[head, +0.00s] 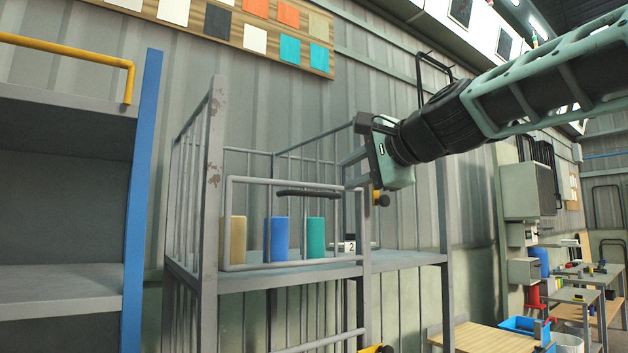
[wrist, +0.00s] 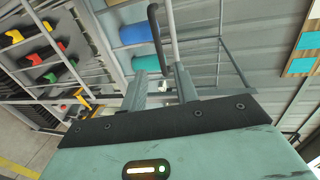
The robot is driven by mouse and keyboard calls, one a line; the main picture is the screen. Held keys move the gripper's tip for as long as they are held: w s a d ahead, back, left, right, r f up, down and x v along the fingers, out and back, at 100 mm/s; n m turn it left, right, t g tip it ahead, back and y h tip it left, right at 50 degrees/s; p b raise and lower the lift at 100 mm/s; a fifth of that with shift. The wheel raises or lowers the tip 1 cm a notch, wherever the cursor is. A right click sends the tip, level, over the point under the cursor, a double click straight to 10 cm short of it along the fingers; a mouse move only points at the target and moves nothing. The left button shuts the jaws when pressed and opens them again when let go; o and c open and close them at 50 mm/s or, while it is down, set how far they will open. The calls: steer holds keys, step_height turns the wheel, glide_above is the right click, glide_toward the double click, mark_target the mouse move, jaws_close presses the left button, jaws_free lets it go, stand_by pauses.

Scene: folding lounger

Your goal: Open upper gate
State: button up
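The upper gate (head: 295,181) is a grey tubular frame across the front of the upper shelf of a grey metal rack, and it looks shut. A black bar handle (head: 308,192) sits near its top right; the handle also shows in the wrist view (wrist: 154,30). My gripper (head: 350,171) is just right of the handle and slightly above it. In the wrist view my gripper (wrist: 160,82) has its two fingers apart, with the handle's near end showing between them. Whether they touch it I cannot tell. A yellow and black knob (head: 380,198) is on the right post.
Behind the gate stand a tan block (head: 238,240), a blue one (head: 279,240), a teal one (head: 316,238) and a small block marked 2 (head: 350,244). A blue-edged shelf unit (head: 140,200) is at left. Workbenches (head: 580,295) are at far right.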

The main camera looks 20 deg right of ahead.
mark_target(315, 194)
steer(key=p+x, duration=0.3)
steer(key=x, duration=1)
steer(key=shift+w+f, duration=0.2)
steer(key=shift+w, duration=0.05)
jaws_close()
